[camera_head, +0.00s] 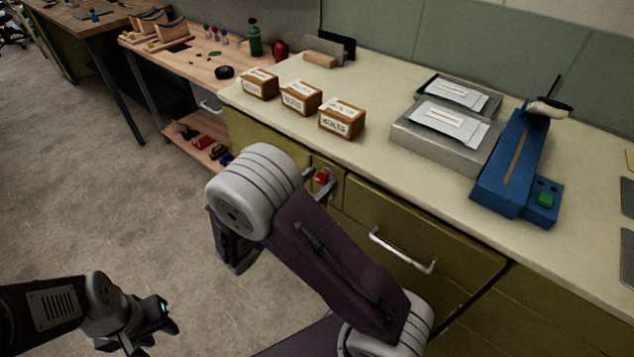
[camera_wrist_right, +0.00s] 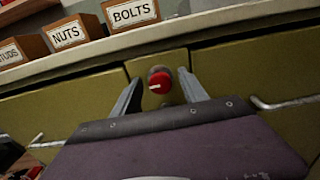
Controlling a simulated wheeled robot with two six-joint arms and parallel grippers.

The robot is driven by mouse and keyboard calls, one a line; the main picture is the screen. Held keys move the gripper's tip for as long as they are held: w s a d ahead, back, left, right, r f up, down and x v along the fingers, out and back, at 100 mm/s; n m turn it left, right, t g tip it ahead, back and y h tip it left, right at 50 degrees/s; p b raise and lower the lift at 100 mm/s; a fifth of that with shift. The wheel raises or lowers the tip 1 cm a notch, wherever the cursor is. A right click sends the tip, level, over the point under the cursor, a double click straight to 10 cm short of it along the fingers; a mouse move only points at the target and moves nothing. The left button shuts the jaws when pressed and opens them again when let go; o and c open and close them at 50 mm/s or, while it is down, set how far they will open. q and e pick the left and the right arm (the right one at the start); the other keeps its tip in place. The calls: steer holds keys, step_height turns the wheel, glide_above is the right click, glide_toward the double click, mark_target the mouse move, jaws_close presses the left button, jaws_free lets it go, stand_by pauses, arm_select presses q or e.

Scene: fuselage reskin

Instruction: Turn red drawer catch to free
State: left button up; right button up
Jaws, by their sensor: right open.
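The red drawer catch (camera_head: 322,176) is a round knob on a narrow olive panel between two drawer fronts. In the right wrist view the catch (camera_wrist_right: 160,80) shows a white mark pointing left. My right gripper (camera_wrist_right: 160,84) is open, with one finger on each side of the catch. I cannot tell whether either finger touches it. In the head view my right forearm hides much of the panel below the catch. My left gripper (camera_head: 152,328) hangs low over the floor at the lower left, far from the catch; its jaw opening is unclear.
The drawer (camera_head: 420,240) right of the catch has a metal handle (camera_head: 402,251). On the counter above are wooden boxes, including bolts (camera_head: 342,120) and nuts (camera_head: 301,98), grey trays (camera_head: 440,135) and a blue tool (camera_head: 512,165). The floor (camera_head: 90,200) at left is clear.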

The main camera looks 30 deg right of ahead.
jaws_close()
steer(key=shift+r+p, duration=0.2)
steer(key=shift+p, duration=0.5)
steer(key=n+p, duration=0.7)
steer(key=p, duration=0.4)
steer(key=shift+w+n, duration=0.1)
steer(key=shift+n, duration=0.3)
steer(key=n+p, duration=0.3)
steer(key=n, duration=0.1)
steer(key=shift+f+n, duration=0.15)
steer(key=shift+n, duration=0.15)
steer(key=shift+a+f+n+p, duration=0.1)
steer(key=shift+n+p, duration=0.6)
steer(key=shift+n, duration=0.5)
steer(key=shift+f+n+p, duration=0.15)
steer(key=shift+n+p, duration=0.3)
steer(key=shift+n, duration=1.05)
jaws_free()
steer(key=shift+w, duration=0.1)
